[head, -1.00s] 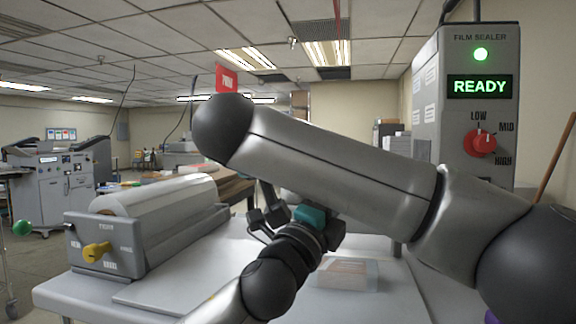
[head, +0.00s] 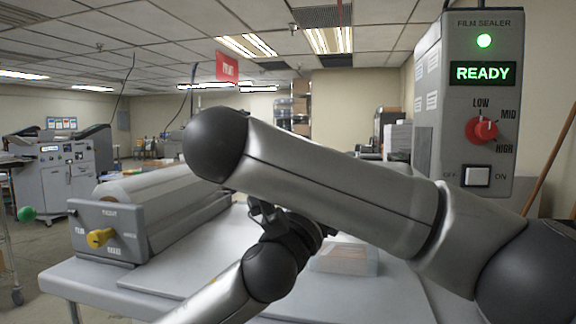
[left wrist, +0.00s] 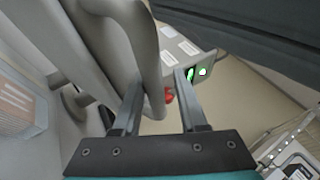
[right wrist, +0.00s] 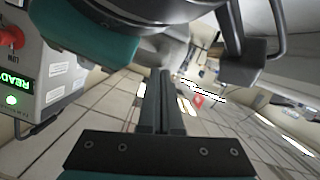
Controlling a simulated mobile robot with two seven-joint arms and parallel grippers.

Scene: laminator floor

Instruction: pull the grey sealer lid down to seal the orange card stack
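The film-wrapped card stack (head: 345,257) lies on the grey bed in the head view, partly behind my right arm. It also shows at the left edge of the left wrist view (left wrist: 14,98). In the left wrist view my left gripper (left wrist: 160,112) is open, with a grey curved bar (left wrist: 148,60) between or just beyond its fingers; it looks like the lid's handle, and contact is unclear. The rest of the lid cannot be made out. My right gripper (right wrist: 160,108) is shut and empty, with teal and dark parts of my left arm close by. My right arm hides both grippers' fingertips in the head view.
The film sealer's control box (head: 480,130) stands at right, showing READY, a green lamp and a red dial (head: 481,130). A film roll (head: 155,188) with a yellow knob (head: 101,237) is at left. My right forearm crosses the work area.

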